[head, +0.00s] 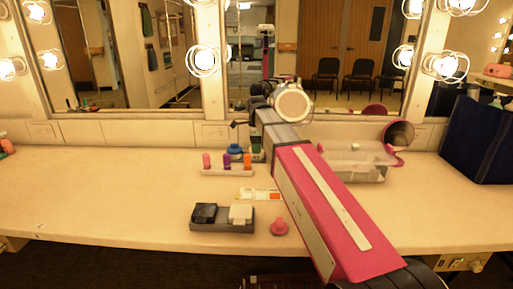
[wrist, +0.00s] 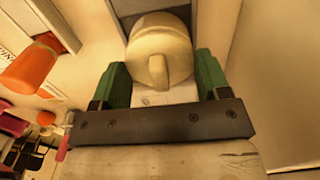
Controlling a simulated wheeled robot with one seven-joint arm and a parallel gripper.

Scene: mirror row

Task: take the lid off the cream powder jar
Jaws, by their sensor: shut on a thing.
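In the wrist view, a rounded cream lid (wrist: 150,42) with a raised bar across it lies between the green fingers of my gripper (wrist: 162,68). I take it to be the lid of the cream powder jar. The fingers are shut on it, one on each side. The jar body is hidden, so I cannot tell whether lid and jar touch. In the head view my arm covers this spot, and only a little dark green shows beside the arm's far end.
A small tray (head: 228,173) with pink, purple and orange bottles stands left of my arm, a blue-topped jar (head: 235,150) behind it. Nearer are a dark tray (head: 222,227) and a pink knobbed piece (head: 279,227). A clear bin (head: 352,164) stands right.

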